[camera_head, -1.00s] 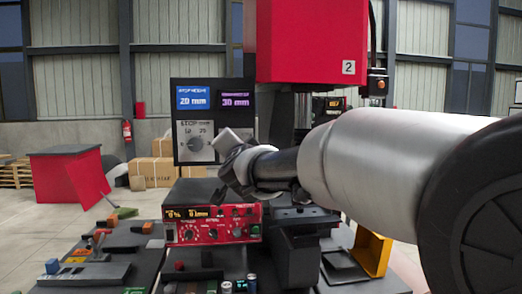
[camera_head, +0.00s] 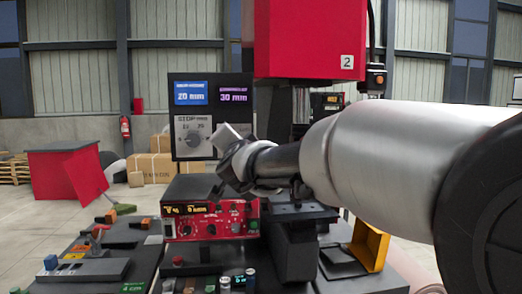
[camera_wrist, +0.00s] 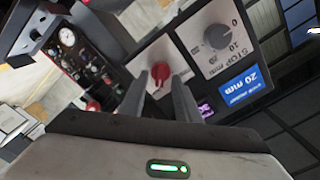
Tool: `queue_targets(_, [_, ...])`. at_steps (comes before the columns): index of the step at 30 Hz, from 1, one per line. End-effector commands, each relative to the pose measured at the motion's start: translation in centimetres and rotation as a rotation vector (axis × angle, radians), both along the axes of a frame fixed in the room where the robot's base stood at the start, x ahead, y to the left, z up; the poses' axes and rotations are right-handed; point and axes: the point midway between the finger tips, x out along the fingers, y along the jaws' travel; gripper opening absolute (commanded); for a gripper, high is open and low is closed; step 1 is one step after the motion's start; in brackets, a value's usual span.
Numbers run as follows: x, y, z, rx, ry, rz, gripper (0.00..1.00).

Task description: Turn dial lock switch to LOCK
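A red knob (camera_wrist: 157,78), which looks like the dial lock switch, sits on a light plate of the control panel in the wrist view. Its setting and any LOCK lettering are too small to read. My gripper (camera_wrist: 160,80) is open, with its two fingers on either side of the red knob. I see gaps beside the knob, but cannot tell how deep the fingers reach. In the head view, my gripper (camera_head: 232,138) is in front of the panel's right part and hides the red knob.
The panel's grey STOP dial (camera_wrist: 217,37) and blue 20 mm display (camera_wrist: 245,84) are close by. A red control box (camera_head: 211,222) stands below my gripper. A red machine housing (camera_head: 303,40) hangs above right. The workbench in front holds several small parts.

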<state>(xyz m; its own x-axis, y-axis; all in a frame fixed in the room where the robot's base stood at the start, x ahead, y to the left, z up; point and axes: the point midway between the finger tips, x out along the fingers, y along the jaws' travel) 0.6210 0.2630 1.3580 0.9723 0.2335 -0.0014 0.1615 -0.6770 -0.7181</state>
Motion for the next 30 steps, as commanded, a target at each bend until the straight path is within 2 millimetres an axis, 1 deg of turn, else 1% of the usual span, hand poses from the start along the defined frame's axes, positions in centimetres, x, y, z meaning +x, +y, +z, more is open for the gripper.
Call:
queue_targets(5, [-3.6, -0.8, 0.2, 0.001, -0.003, 0.001, 0.30])
queue_targets(12, [-9.4, -2.3, 0.3, 0.000, -0.004, 0.001, 0.30])
queue_targets(15, [-11.7, -2.8, 0.3, 0.000, -0.004, 0.001, 0.30])
queue_targets(18, [-13.5, -3.3, 0.2, 0.001, -0.003, 0.000, 0.30])
queue_targets(21, [-14.8, -3.6, 0.2, 0.001, -0.002, 0.001, 0.30])
queue_targets(24, [-15.6, -3.8, 0.1, 0.000, -0.001, 0.000, 0.30])
queue_targets(30, [-16.0, -3.8, 0.0, 0.000, 0.000, 0.000, 0.30])
